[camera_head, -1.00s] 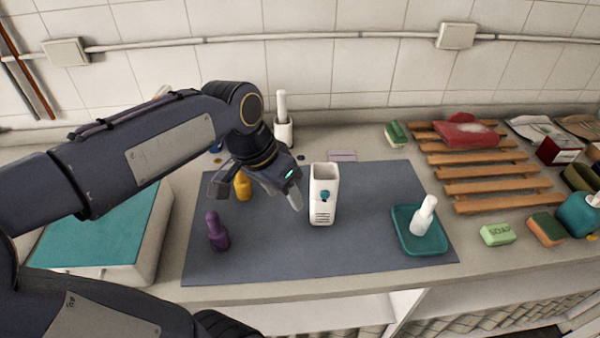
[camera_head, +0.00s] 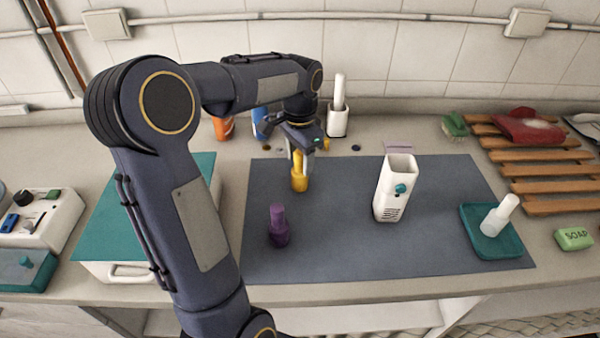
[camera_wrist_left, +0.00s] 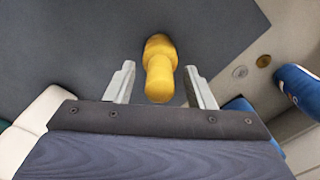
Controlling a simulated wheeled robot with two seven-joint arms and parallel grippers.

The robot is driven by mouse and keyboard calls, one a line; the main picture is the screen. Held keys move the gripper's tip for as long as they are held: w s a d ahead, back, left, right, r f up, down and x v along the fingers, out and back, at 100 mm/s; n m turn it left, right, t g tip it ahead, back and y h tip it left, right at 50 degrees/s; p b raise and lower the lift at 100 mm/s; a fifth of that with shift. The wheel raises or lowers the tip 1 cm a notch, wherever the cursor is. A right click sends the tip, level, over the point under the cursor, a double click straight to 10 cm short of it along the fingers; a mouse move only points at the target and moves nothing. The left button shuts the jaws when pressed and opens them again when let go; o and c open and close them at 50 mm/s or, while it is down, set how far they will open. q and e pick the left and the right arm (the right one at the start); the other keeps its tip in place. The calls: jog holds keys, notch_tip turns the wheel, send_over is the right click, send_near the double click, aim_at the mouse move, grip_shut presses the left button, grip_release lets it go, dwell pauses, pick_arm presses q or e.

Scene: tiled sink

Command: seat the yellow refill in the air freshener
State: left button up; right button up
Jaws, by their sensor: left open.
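The yellow refill (camera_head: 299,181) is a small bottle shape with a narrower neck, upright on the grey mat near its back left. My left gripper (camera_head: 301,160) is above it, fingers pointing down. In the left wrist view the refill (camera_wrist_left: 159,70) shows between the two open fingers of the left gripper (camera_wrist_left: 160,85), with gaps on both sides. The white air freshener (camera_head: 393,190) stands upright on the mat to the right, with an open top and a teal button on its front. My right gripper is not in view.
A purple refill (camera_head: 278,228) stands on the mat in front. A white bottle (camera_head: 500,215) leans in a teal tray (camera_head: 490,248) at right. A blue item (camera_head: 260,124), an orange cup (camera_head: 223,128) and a white brush holder (camera_head: 338,120) stand behind the mat. The mat's middle front is clear.

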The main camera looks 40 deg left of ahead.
pick_arm(q)
jog(key=shift+f, duration=0.5)
jog(key=c, duration=0.8)
jog(key=shift+o, duration=0.2)
jog(key=shift+r, duration=0.1)
